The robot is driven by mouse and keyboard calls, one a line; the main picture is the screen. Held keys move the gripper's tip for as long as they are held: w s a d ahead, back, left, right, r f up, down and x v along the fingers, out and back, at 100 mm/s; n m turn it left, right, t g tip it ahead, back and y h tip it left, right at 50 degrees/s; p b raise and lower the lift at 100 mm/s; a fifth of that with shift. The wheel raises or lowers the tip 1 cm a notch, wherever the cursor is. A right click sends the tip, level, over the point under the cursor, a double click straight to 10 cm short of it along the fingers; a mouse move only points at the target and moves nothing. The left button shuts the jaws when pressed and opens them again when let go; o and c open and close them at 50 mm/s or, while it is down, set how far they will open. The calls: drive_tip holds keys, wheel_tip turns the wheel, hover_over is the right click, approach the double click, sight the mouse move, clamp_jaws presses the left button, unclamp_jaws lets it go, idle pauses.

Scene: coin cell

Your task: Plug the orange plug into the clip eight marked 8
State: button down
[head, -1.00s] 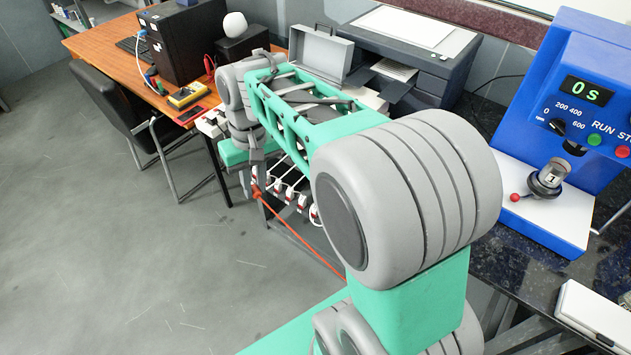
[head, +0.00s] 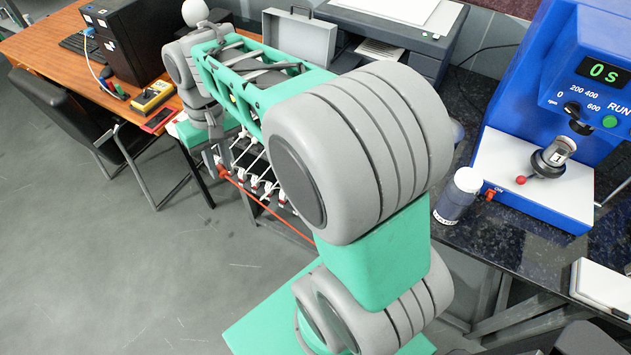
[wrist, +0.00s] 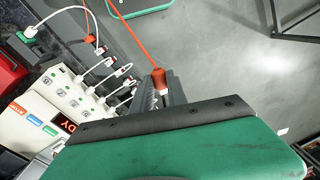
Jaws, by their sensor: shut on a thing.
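My gripper (wrist: 160,96) is shut on the orange plug (wrist: 158,77) in the wrist view, with the orange cable (wrist: 142,35) running up from it. A white part shows at the plug's lower end. Just left of it is a row of white clips with cables (wrist: 122,84) along a pale instrument. I cannot read which clip is marked 8. The plug looks apart from the nearest clip.
An orange desk (head: 50,35) with a black box stands at the back left. A bottle (head: 457,196) and a blue machine (head: 560,120) are right of my arm.

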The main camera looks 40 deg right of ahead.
drive_tip(key=s+d+f+m+t+b, duration=0.2)
drive_tip(key=s+d+f+m+b, duration=0.1)
drive_tip(key=d+f+m, duration=0.4)
drive_tip(key=s+d+f+m+t+b, duration=0.3)
drive_tip(key=d+f+m, duration=0.4)
drive_tip(key=d+f, duration=0.7)
drive_tip(key=shift+s+d+y, duration=0.3)
drive_tip(key=shift+d, duration=0.25)
drive_tip(key=shift+f, duration=0.1)
drive_tip(key=shift+w+d+b, duration=0.3)
drive_tip(key=shift+d, duration=0.55)
drive_tip(key=shift+w+d+b, duration=0.25)
drive_tip(key=shift+w+d, duration=0.05)
drive_tip(key=shift+d, duration=0.6)
drive_tip(key=shift+w+d+b, duration=0.3)
drive_tip(key=shift+d, duration=0.7)
drive_tip(key=shift+p, duration=0.55)
drive_tip(key=shift+w+d, duration=0.2)
drive_tip(key=shift+d, duration=0.2)
